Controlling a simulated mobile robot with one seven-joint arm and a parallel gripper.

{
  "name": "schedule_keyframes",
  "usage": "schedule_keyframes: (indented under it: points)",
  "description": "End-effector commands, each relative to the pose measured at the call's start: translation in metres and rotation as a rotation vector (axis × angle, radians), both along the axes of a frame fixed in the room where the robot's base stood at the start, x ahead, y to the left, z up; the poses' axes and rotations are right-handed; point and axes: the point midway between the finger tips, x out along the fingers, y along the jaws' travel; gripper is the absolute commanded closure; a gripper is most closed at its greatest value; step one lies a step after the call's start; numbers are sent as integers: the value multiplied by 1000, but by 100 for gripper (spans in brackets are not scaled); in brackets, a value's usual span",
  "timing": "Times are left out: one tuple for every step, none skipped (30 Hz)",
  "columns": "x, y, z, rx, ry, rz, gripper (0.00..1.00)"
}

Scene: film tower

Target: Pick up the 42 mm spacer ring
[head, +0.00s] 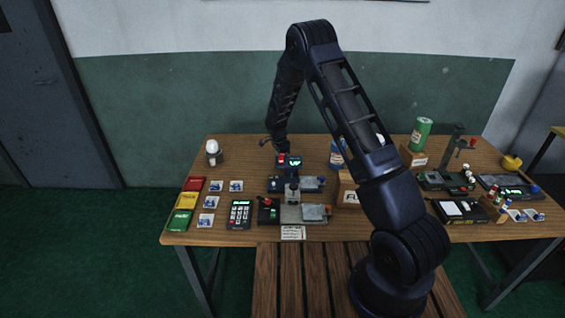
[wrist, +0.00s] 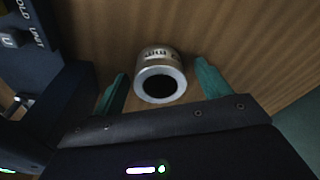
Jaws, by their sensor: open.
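A pale metal ring (wrist: 155,60) with a dark round hole stands on the wooden table top in the wrist view. Its side bears dark lettering that ends in "mm"; I cannot read the number. My gripper (wrist: 161,72) is open, with one green finger to the left of the ring and one to the right. A gap shows between each finger and the ring, and the ring's far part reaches past the fingertips. In the head view my gripper (head: 276,146) is small and dark over the back of the table, and I cannot make out the ring there.
In the wrist view a dark blue device (wrist: 45,50) with white lettering stands close on the left. In the head view a white lamp-like thing (head: 213,149) stands left of my gripper. A small device with a lit screen (head: 294,162) sits just below it.

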Motion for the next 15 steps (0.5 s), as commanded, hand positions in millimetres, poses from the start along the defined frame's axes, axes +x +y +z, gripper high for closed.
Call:
schedule_keyframes:
  points:
    - [0, 0, 0, 0, -1, 0, 24]
    - [0, 0, 0, 0, -1, 0, 24]
    - [0, 0, 0, 0, -1, 0, 24]
    - [0, 0, 0, 0, 0, 0, 24]
    - [0, 0, 0, 0, 0, 0, 30]
    - [0, 0, 1, 0, 0, 0, 38]
    - [0, 0, 0, 0, 0, 0, 44]
    - [0, 0, 0, 0, 0, 0, 50]
    - [0, 0, 1, 0, 0, 0, 57]
    - [0, 0, 1, 0, 0, 0, 63]
    - [0, 0, 1, 0, 0, 0, 69]
    - [0, 0, 1, 0, 0, 0, 76]
    - [0, 0, 1, 0, -1, 0, 76]
    - [0, 0, 1, 0, -1, 0, 76]
    - [0, 0, 1, 0, -1, 0, 76]
